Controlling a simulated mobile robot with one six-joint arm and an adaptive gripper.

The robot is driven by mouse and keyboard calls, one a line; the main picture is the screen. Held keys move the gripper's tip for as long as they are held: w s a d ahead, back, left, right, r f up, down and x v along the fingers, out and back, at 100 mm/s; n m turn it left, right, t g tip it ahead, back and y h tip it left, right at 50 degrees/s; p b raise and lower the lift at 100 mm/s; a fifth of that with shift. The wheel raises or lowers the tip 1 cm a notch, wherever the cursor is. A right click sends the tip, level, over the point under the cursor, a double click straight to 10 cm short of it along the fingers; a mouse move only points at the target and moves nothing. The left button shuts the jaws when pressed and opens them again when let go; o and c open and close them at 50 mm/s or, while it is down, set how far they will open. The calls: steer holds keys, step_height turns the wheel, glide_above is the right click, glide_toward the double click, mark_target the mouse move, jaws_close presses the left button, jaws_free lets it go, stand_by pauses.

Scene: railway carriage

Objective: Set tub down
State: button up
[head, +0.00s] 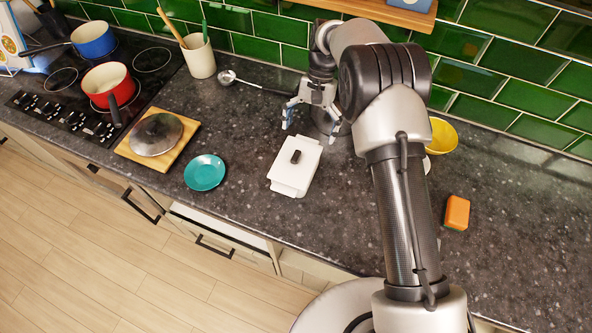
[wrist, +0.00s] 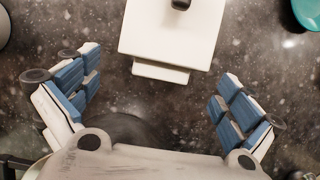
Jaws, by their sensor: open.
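The white tub (head: 290,170), a rectangular lidded box with a black knob, sits flat on the dark speckled counter. In the wrist view the tub (wrist: 172,35) shows at the top, cut off by the frame edge, with a small end ledge towards me. My gripper (head: 309,122) is open and empty, just beyond the tub's far end in the head view. In the wrist view its two blue-padded fingers (wrist: 158,88) are spread wide, with bare counter between them. They do not touch the tub.
A teal plate (head: 204,172) lies left of the tub, then a wooden board (head: 178,158) with a pan lid. A yellow bowl (head: 442,136) and orange sponge (head: 457,213) are on the right.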

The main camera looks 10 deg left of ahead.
steer(key=x, duration=0.3)
steer(key=b+x, duration=0.1)
steer(key=x, duration=0.2)
steer(key=shift+s+a+f, duration=0.15)
steer(key=shift+a+f, duration=0.1)
steer(key=shift+f, duration=0.1)
steer(key=shift+c, duration=0.4)
steer(key=c, duration=1.5)
steer(key=shift+o, duration=0.2)
steer(key=shift+r, duration=0.1)
